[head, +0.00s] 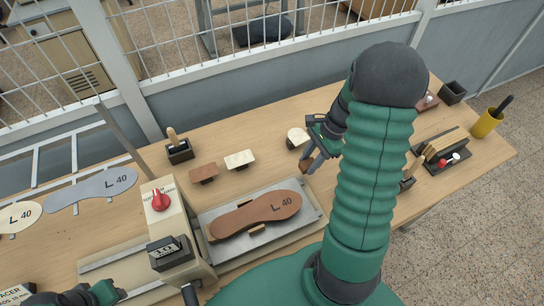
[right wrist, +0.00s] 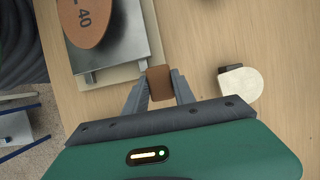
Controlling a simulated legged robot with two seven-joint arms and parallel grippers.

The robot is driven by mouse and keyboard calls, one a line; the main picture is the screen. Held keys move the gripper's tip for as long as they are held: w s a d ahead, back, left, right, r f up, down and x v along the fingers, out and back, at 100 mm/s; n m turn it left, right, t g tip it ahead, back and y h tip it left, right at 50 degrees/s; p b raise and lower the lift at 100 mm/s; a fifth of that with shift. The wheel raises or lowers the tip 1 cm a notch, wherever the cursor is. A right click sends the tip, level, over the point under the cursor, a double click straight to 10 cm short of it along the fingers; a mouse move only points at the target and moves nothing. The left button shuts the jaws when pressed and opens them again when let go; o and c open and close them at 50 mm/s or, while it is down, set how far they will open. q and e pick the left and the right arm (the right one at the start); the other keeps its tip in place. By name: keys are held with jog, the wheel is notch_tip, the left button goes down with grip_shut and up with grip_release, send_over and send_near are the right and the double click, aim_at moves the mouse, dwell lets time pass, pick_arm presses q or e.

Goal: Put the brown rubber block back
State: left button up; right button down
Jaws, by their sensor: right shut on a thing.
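My right gripper (head: 312,155) is at the middle of the table, right of the metal plate. It is shut on a small brown block (right wrist: 159,79), which shows between the fingertips in the right wrist view. In the head view the block (head: 307,167) shows below the fingers. Whether it touches the table I cannot tell. Another brown block (head: 204,173) lies on the table behind the plate, next to a cream block (head: 239,160). My left gripper (head: 92,294) is at the lower left, partly cut off; its fingers are not clear.
A brown sole (head: 257,214) marked L 40 lies on the metal plate (head: 310,212), beside a press with a red knob (head: 160,200). A black holder (head: 179,152) stands behind; a yellow cup (head: 486,123) stands far right.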

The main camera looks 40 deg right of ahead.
jog(key=p, duration=0.2)
send_over(269, 161)
jog(key=d, duration=0.1)
jog(key=shift+s+d+f, duration=0.15)
jog(key=shift+s+f, duration=0.05)
jog(key=shift+f, duration=0.2)
notch_tip(269, 161, down, 3)
jog(key=shift+r+p, duration=0.1)
jog(key=shift+p, duration=0.25)
jog(key=shift+f, duration=0.45)
jog(key=c, duration=1)
grip_release()
jog(key=shift+c, duration=0.2)
jog(key=shift+r, duration=0.1)
